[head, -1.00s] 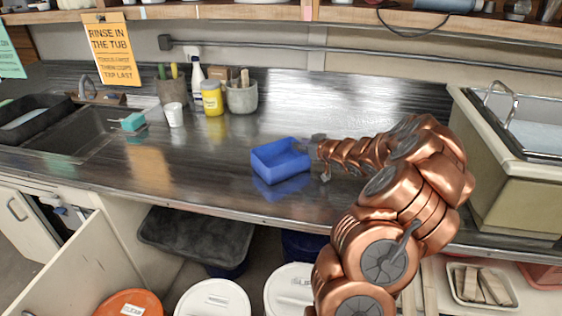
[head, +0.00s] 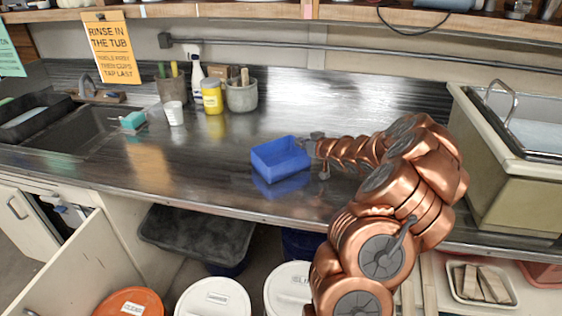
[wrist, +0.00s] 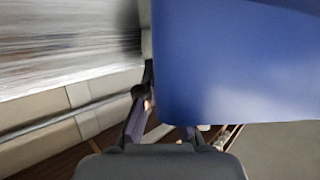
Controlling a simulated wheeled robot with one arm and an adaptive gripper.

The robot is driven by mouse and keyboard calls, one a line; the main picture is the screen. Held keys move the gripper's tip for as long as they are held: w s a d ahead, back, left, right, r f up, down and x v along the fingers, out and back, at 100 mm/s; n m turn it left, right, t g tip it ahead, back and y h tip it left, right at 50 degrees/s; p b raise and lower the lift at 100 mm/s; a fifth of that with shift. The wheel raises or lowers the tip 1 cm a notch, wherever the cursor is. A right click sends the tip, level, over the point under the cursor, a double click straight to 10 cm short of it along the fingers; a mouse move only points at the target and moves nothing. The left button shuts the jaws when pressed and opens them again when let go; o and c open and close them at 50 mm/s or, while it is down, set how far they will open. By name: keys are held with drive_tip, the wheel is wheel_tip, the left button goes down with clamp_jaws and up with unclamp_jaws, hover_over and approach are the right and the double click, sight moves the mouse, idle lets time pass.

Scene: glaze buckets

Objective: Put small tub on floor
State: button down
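The small tub (head: 280,160) is a blue, open-topped box at the middle of the metal counter in the head view. Its blue reflection shows right below it; I cannot tell whether it touches the counter or is just above it. My gripper (head: 312,138) comes in from the right and is at the tub's right end. In the wrist view the tub (wrist: 235,60) fills the upper right. One finger of my gripper (wrist: 152,75) lies against the tub's edge, close to the middle, and the other is mostly hidden behind it. The gripper looks shut on the wall.
Pots, a white cup (head: 173,113) and a yellow jar (head: 212,97) stand at the back of the counter (head: 330,110). A sink is at left, a beige basin (head: 515,190) at right. Lidded buckets (head: 212,299) and a dark bin (head: 197,235) crowd the space below the counter's front edge.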

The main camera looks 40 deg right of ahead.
drive_tip(key=shift+r, duration=0.1)
idle(0.3)
drive_tip(key=shift+r, duration=1.65)
drive_tip(key=s+a+r+b, duration=0.1)
drive_tip(key=s+a+b, duration=0.3)
drive_tip(key=s+a, duration=0.6)
drive_tip(key=v, duration=0.2)
drive_tip(key=shift+s, duration=0.3)
drive_tip(key=w+a+r+m+h, duration=0.1)
drive_tip(key=w+a, duration=0.4)
drive_tip(key=a, duration=0.4)
drive_tip(key=w+a+r+m+h+p, duration=0.1)
drive_tip(key=w+a, duration=0.3)
drive_tip(key=a, duration=0.6)
drive_tip(key=w+a+r+h, duration=0.1)
drive_tip(key=w+a, duration=0.4)
drive_tip(key=a, duration=0.5)
drive_tip(key=shift+w+a+r+m+g, duration=0.2)
drive_tip(key=shift+w+m+g, duration=0.1)
drive_tip(key=shift+w+m, duration=0.1)
